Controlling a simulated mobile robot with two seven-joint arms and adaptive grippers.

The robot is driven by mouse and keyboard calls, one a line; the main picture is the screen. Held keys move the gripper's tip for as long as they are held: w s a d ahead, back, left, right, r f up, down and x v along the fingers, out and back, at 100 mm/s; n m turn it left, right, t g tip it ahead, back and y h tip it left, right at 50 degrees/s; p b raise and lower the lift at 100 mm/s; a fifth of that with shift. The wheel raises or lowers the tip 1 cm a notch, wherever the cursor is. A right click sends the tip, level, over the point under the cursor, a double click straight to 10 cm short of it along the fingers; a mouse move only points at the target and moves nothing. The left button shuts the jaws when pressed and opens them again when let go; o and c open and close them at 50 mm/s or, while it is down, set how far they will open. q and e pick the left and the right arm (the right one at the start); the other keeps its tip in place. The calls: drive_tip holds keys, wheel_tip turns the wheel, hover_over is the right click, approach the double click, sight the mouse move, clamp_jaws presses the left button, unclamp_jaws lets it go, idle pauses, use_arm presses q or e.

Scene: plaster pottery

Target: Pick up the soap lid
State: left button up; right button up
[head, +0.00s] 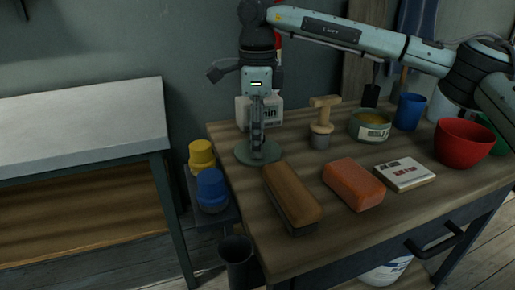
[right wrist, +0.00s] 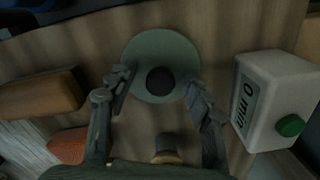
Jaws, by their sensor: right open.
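The soap lid appears to be the flat green disc (head: 244,153) with a dark round knob, lying near the left end of the wooden table. The disc also shows in the right wrist view (right wrist: 144,80), with its knob at its centre. My right gripper (head: 258,142) points straight down over the disc. In the right wrist view its two fingers (right wrist: 158,86) are spread apart, with the knob showing between and beyond the tips. Nothing is held. I cannot tell the exact height of the tips above the disc. My left gripper is not in view.
A brown block (head: 291,194) and an orange block (head: 353,183) lie in front. A wooden-handled tool (head: 323,122), a tin (head: 370,127) and a red bowl (head: 463,143) stand farther right.

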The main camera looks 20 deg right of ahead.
clamp_jaws()
idle(0.3)
drive_tip(key=shift+r, duration=0.1)
